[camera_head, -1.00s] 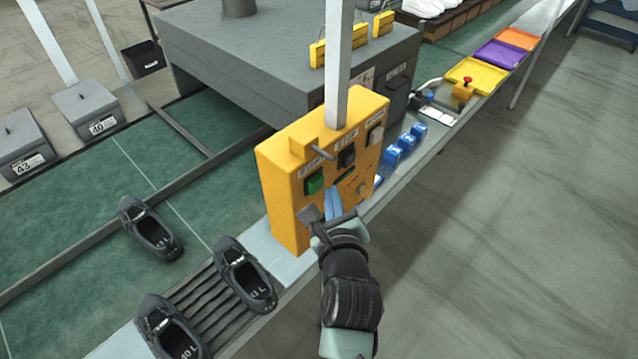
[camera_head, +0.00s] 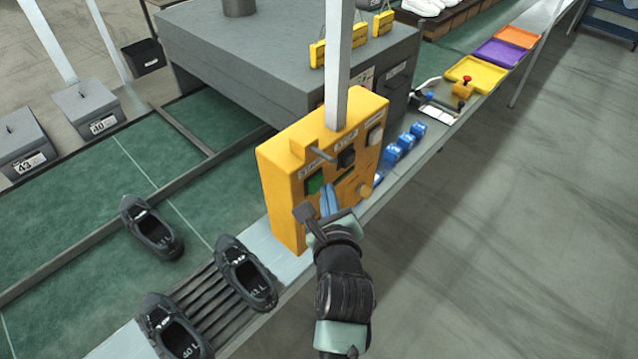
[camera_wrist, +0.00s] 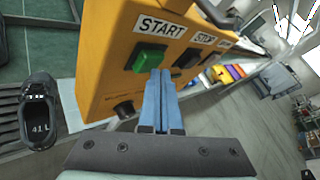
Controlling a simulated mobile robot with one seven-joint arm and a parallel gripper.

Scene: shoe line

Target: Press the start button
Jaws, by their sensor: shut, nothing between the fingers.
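The yellow control box (camera_head: 285,215) stands on the line's edge. Its green button (camera_head: 314,184) is at the left of the front face; in the wrist view the green button (camera_wrist: 146,58) sits under a label reading START. My gripper (camera_head: 327,190) is in front of the box with its blue fingers shut and empty. In the wrist view the fingertips (camera_wrist: 160,74) overlap the lower right part of the green button. I cannot tell whether they touch it. A black button (camera_head: 346,158) is to the right of the green one, its label partly hidden.
Dark shoes (camera_head: 245,274) lie at the lower left. Floor to the right is clear.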

